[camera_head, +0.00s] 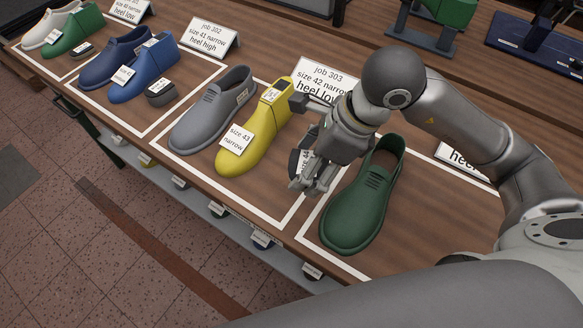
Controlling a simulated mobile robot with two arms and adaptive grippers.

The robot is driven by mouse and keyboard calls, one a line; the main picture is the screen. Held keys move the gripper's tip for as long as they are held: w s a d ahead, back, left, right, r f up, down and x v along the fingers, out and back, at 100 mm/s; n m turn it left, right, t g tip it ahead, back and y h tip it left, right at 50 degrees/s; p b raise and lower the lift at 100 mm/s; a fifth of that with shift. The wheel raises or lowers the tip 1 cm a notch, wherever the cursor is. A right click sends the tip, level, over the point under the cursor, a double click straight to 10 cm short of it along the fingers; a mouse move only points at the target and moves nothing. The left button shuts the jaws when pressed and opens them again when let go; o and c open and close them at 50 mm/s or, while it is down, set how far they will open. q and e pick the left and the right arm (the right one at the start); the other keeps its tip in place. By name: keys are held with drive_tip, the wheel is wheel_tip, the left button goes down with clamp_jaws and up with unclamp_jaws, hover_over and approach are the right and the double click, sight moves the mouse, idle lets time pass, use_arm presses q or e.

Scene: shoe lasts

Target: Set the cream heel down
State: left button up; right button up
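I cannot make out a cream heel piece in this view. My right gripper (314,184) points down beside the green shoe (358,206), on its left. Its fingers overlap a white size tag (304,161), mostly hidden behind them. I cannot tell how far apart the fingertips are or whether anything is between them. A yellow last (252,143) with a "size 43 narrow" tag (236,139) lies left of the gripper, next to a grey shoe (208,110). My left gripper is not in view.
A "job 303, size 42 narrow, heel low" card (322,78) stands behind the gripper. White outlines mark bays; the table's front edge is close.

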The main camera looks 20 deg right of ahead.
sight(302, 153)
drive_tip(key=w, duration=0.2)
drive_tip(key=w+f+p, duration=0.1)
drive_tip(key=shift+w+a+f, duration=0.1)
drive_tip(key=shift+w+a, duration=0.05)
drive_tip(key=shift+w, duration=0.2)
drive_tip(key=w+f, duration=0.1)
drive_tip(key=f, duration=0.1)
drive_tip(key=w+f, duration=0.2)
drive_tip(key=w+f+p, duration=0.1)
drive_tip(key=shift+w+a+f, duration=0.15)
drive_tip(key=shift+w+f, duration=0.1)
drive_tip(key=shift+f, duration=0.15)
drive_tip(key=shift+w+f, duration=0.2)
drive_tip(key=shift+f, duration=0.1)
wheel_tip(302, 153, down, 3)
drive_tip(key=shift+r+p, duration=0.15)
drive_tip(key=shift+p, duration=0.65)
drive_tip(key=shift+f, duration=0.3)
drive_tip(key=o, duration=1)
drive_tip(key=shift+r, duration=0.1)
